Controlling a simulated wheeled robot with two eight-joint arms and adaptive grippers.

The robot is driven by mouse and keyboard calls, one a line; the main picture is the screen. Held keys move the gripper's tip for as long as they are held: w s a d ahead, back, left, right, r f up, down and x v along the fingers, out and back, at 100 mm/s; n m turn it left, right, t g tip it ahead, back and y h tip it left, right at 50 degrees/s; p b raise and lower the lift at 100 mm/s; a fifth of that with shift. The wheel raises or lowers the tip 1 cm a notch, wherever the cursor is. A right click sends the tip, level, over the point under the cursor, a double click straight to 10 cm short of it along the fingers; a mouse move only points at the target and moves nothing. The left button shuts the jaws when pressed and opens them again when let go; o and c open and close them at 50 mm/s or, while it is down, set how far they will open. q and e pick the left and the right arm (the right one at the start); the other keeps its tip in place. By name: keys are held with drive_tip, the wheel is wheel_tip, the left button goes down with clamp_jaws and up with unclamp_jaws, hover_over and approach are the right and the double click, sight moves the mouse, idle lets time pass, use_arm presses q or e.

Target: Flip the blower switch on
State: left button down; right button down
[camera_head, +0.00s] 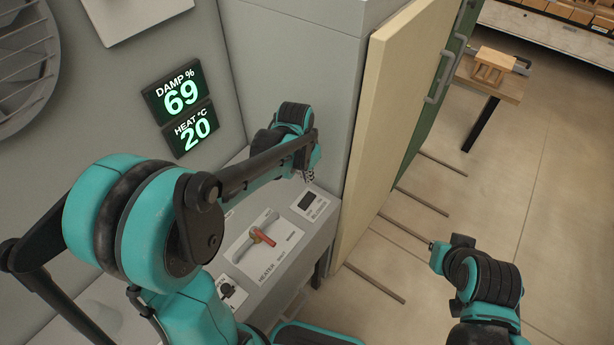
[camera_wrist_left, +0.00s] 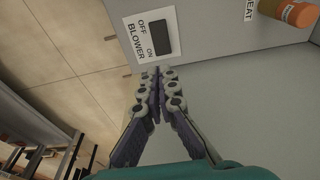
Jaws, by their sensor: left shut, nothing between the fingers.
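The blower switch (camera_head: 307,201) is a dark rocker on a white plate at the far right end of the grey control ledge. In the left wrist view the switch (camera_wrist_left: 161,38) shows large, with OFF and ON printed beside it and BLOWER below. I cannot tell which way the rocker is tipped. My left gripper (camera_head: 310,176) is just above the plate in the head view, partly hidden by its own wrist. In the wrist view the left gripper (camera_wrist_left: 157,72) is shut and empty, its fingertips close to the plate's edge; contact is unclear.
A red-handled heater lever (camera_head: 262,237) and a dark knob (camera_head: 228,290) share the ledge (camera_head: 318,240). The wall display (camera_head: 181,97) reads DAMP 69 and HEAT 20. A cream door panel (camera_head: 390,120) stands right of the ledge. Metal rods (camera_head: 410,230) lie over the floor.

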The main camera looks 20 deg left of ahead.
sight(311, 197)
use_arm(q)
drive_tip(key=f+b, duration=0.1)
drive_tip(key=f, duration=0.2)
drive_tip(key=w+f+b, duration=0.1)
drive_tip(key=f, duration=0.6)
drive_tip(key=shift+w+d+b, duration=0.25)
drive_tip(key=shift+w+b, duration=0.05)
drive_tip(key=shift+b, duration=0.1)
drive_tip(key=shift+f, duration=0.1)
drive_tip(key=shift+w+d+f+g+b, duration=0.1)
drive_tip(key=shift+w+f+g+b, duration=0.15)
drive_tip(key=shift+f+g+b, duration=0.2)
drive_tip(key=shift+r, duration=0.1)
drive_tip(key=shift+s, duration=0.2)
